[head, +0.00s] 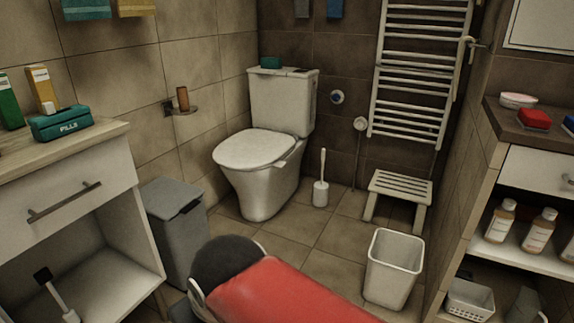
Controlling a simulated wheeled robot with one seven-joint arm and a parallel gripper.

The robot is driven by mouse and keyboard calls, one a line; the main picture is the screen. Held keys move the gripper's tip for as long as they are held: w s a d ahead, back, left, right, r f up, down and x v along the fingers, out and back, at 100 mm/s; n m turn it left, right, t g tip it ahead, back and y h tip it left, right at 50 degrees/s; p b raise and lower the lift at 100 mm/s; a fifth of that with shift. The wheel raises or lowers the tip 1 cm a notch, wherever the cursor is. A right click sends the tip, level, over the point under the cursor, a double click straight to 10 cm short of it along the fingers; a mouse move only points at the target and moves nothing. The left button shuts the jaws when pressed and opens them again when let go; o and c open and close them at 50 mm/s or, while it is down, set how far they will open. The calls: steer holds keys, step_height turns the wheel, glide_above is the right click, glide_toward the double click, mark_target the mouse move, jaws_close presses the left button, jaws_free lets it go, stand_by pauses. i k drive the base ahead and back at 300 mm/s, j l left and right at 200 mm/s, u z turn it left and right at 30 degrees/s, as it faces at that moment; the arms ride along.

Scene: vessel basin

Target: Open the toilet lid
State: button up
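The white toilet (262,185) stands in the back corner of the room in the head view. Its lid (254,148) is down, lying flat over the bowl. The tank (281,103) stands upright behind the lid, with a small teal box (271,62) on top. My gripper is not in view. A red and black part at the bottom middle looks like my own arm. It lies apart from the toilet in the picture and hides some of the floor.
A grey bin (177,232) and white cabinet (70,190) stand at left. A toilet brush (321,188), white stool (399,192) and white wastebasket (392,270) stand right of the toilet. A shelf unit (512,255) is far right. Tiled floor (300,232) before the toilet is clear.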

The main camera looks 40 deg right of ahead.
mark_target(249, 149)
steer(key=z, duration=1.45)
steer(key=i+j+z, duration=0.75)
steer(key=j, duration=0.3)
steer(key=i+j, duration=0.25)
steer(key=j, duration=0.15)
steer(key=i+j, duration=0.25)
steer(key=j, duration=0.1)
